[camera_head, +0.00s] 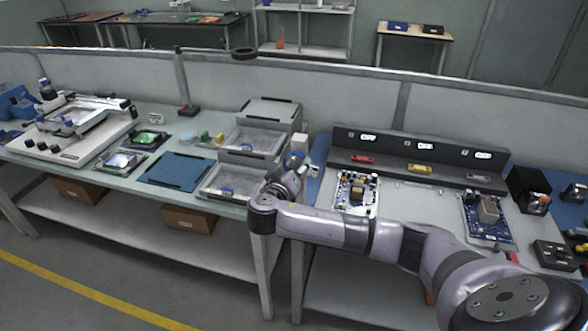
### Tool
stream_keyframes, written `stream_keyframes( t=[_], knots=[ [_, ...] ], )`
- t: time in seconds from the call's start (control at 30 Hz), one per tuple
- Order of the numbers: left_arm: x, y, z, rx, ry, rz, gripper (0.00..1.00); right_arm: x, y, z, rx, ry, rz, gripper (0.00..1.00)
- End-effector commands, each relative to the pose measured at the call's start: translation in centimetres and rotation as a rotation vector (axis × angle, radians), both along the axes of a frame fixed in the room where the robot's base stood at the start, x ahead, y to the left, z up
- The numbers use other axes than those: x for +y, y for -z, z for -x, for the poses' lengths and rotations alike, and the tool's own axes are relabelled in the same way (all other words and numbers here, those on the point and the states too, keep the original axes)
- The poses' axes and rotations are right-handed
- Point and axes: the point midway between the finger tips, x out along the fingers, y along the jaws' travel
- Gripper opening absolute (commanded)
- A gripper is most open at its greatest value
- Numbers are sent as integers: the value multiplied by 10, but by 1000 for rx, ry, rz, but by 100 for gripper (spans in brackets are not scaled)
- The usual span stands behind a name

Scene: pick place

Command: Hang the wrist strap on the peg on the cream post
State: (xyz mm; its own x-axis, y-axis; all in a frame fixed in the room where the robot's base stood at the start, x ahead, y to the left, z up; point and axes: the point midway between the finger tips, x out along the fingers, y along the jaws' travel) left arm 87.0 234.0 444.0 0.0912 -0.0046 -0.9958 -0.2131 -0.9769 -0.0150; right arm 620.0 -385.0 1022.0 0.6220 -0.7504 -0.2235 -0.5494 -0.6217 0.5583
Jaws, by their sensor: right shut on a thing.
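My right gripper (294,165) is at the end of the arm that reaches in from the lower right. It is beside the trays, near the gap between the two benches. It is shut on the wrist strap (296,156), a small blue band. The fingers are small here and partly hidden by my own wrist. The cream post (300,141) shows as a short pale upright just behind the gripper and strap. Its peg cannot be made out, and I cannot tell whether the strap touches the post. My left gripper is not in view.
A blue mat (178,171) lies further left. A circuit board (356,193) and a dark shelf unit (420,160) are on the right bench.

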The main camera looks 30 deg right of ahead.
Motion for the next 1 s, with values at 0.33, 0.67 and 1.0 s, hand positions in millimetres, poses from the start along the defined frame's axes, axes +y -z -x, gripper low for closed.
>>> stream_keyframes(
  t=[0.33,0.67,1.0],
  knots=[
    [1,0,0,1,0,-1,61,0,0,0,0,0,0,74],
    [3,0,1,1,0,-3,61,0,0,0,0,0,0,79],
    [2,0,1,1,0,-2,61,32,-8,24,0,-4,-5,79]
  ],
)
